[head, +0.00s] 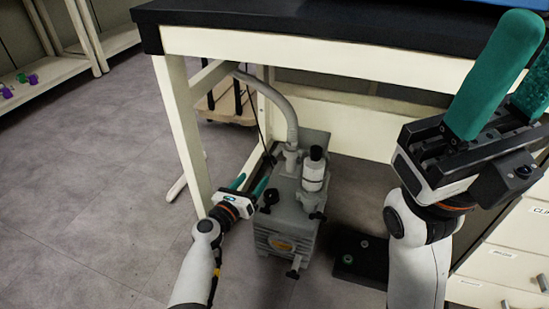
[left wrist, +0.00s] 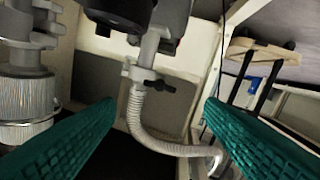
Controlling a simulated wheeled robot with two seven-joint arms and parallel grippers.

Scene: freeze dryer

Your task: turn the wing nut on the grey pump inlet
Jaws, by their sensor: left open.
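The grey pump (head: 292,222) stands on the floor under the bench. Its inlet pipe joins a grey hose (head: 278,98) that curves up and left. In the left wrist view, a small black wing nut (left wrist: 157,86) sits on the clamp (left wrist: 139,74) where the ribbed hose (left wrist: 137,115) meets the inlet pipe. My left gripper (head: 250,183) is open beside the pump's left side, its teal fingers pointing toward the inlet. In the left wrist view, the wing nut appears between the two fingers (left wrist: 158,105), beyond their tips, with nothing gripped. My right gripper (head: 532,38) is raised at the right, fingers apart and empty.
The bench's black top (head: 300,24) and cream front rail (head: 330,55) hang above the pump. A cream bench leg (head: 184,130) stands close to my left gripper. White drawers (head: 510,255) are at the right. A black plate (head: 358,258) lies right of the pump. The left floor is clear.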

